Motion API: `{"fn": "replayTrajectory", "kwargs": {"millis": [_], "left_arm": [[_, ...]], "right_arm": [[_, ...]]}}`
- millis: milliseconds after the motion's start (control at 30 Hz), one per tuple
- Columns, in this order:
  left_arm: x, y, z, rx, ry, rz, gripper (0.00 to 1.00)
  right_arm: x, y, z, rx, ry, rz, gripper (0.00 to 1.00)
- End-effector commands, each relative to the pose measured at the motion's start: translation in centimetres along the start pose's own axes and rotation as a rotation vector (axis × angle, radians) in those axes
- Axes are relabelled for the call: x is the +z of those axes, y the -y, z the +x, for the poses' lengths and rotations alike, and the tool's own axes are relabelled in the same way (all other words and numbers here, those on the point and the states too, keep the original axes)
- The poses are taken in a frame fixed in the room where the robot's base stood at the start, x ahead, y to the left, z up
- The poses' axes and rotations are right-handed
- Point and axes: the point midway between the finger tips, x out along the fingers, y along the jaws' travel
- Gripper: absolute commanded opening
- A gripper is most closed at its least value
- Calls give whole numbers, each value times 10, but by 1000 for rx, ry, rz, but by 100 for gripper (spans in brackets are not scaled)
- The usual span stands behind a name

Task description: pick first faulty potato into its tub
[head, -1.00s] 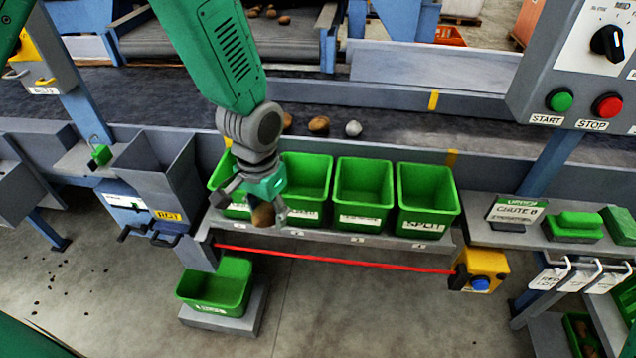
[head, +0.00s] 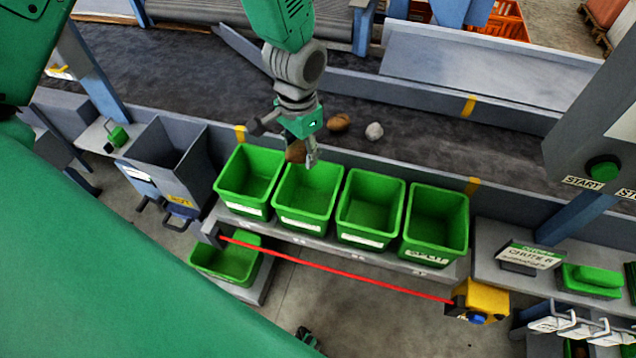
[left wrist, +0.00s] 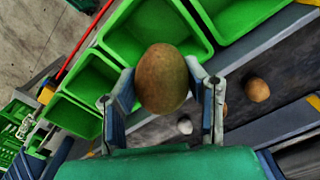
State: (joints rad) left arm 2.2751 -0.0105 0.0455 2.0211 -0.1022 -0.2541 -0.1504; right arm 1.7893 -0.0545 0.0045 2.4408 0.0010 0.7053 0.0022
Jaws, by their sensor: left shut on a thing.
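My left gripper (head: 299,154) is shut on a brown potato (head: 296,151). It holds the potato above the back part of the second green tub from the left (head: 300,222). In the left wrist view the held potato (left wrist: 162,78) sits between both fingers, with green tubs below. The row also has a first tub (head: 240,206), a third tub (head: 362,238) and a right-end tub labelled SPLIT (head: 430,254); the other labels are too small to read. A brown potato (head: 339,122) and a pale grey one (head: 374,131) lie on the dark belt. My right gripper is not in view.
A grey hopper (head: 160,150) stands left of the tubs. A lower green tub (head: 225,265) sits near the floor. A red line (head: 340,269) runs before the tub shelf to a yellow box (head: 480,299). A START panel (head: 603,168) overhangs at the right.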

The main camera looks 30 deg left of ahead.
Motion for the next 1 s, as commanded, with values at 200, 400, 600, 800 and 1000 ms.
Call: {"fn": "replayTrajectory", "kwargs": {"millis": [200,400,600,800,1000], "left_arm": [[-3,2,27,3,3,-1,9],[-4,1,51,1,3,0,9],[-3,0,58,0,2,0,9],[-3,1,57,1,2,0,9],[-3,1,57,1,3,0,64]], "right_arm": [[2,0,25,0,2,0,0],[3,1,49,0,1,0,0],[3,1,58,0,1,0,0],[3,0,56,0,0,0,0],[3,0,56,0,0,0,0]]}}
